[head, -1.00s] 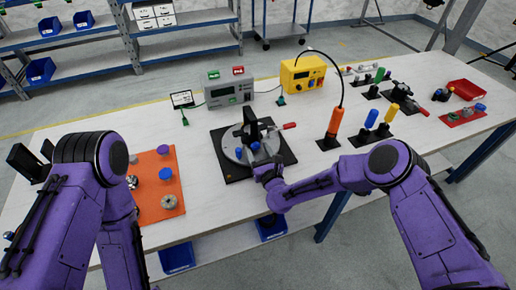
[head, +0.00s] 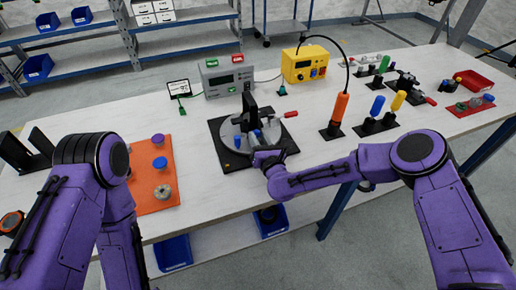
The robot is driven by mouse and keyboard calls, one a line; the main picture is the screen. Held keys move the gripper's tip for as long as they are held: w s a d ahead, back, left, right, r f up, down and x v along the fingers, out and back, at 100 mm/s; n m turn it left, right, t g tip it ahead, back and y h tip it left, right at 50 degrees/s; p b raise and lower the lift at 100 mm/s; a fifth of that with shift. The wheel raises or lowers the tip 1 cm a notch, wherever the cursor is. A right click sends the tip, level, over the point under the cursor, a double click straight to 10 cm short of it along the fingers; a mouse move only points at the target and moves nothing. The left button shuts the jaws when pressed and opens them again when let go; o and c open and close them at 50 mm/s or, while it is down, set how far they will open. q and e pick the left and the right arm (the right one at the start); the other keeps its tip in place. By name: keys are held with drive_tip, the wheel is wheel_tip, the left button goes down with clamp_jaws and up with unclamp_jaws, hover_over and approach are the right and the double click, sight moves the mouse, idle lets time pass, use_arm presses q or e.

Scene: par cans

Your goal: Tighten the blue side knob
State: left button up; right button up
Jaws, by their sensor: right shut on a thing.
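A round grey fixture with a dark upright post (head: 250,105) and a red-handled lever (head: 290,114) sits on a black base plate (head: 227,160) in mid-table. A small blue part (head: 258,134) shows at the fixture, just above my right gripper. My right gripper (head: 264,152) is at the fixture's near side, shut on what appears to be the blue side knob. The wrist and fingers hide most of the grip, so the knob's seating cannot be seen. My left arm comes in at the left, and its gripper is not in view.
An orange mat (head: 155,200) with several small knobs lies left, partly behind my left arm. A grey meter (head: 226,76) and yellow unit (head: 303,64) stand behind the fixture. An orange-handled tool (head: 340,108) stands upright to the right. Bare table lies between mat and fixture.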

drive_tip(key=shift+f+m+b, duration=0.3)
drive_tip(key=shift+r, duration=0.25)
use_arm(q)
drive_tip(key=shift+f, duration=0.85)
use_arm(e)
drive_tip(key=o, duration=1.1)
drive_tip(key=shift+c, duration=0.2)
drive_tip(key=shift+s+d, duration=0.15)
drive_tip(key=shift+s, duration=0.15)
drive_tip(key=b+v, duration=0.2)
drive_tip(key=v, duration=0.7)
drive_tip(key=shift+w, duration=0.1)
use_arm(q)
drive_tip(key=shift+f, duration=1.15)
use_arm(e)
drive_tip(key=shift+s+d+r, duration=0.1)
drive_tip(key=shift+s+d, duration=0.05)
drive_tip(key=shift+s, duration=0.35)
